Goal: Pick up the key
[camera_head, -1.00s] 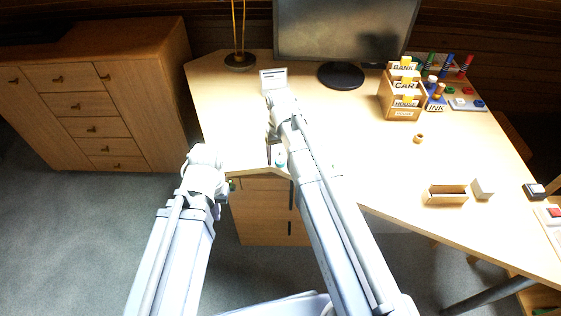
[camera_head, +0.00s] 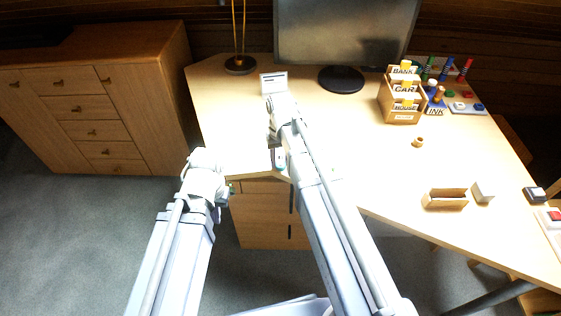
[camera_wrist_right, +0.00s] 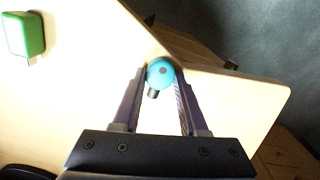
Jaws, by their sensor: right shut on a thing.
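The key has a round teal head with a dark spot and a short dark stem; in the right wrist view the key (camera_wrist_right: 160,72) sits between the fingertips. My right gripper (camera_wrist_right: 163,82) is shut on it, at the desk's front corner. In the head view, the right gripper (camera_head: 278,160) is over the desk's front edge, partly hidden by its own arm, with a bit of teal showing. My left gripper (camera_head: 226,192) is in front of the desk, left of the right one; its fingers are too small to read.
The desk (camera_head: 370,150) also bears a monitor (camera_head: 345,30), a lamp (camera_head: 240,64), a card box (camera_head: 402,100) and an open wooden box (camera_head: 445,200). A drawer cabinet (camera_head: 100,110) stands at left. The desk's middle is clear.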

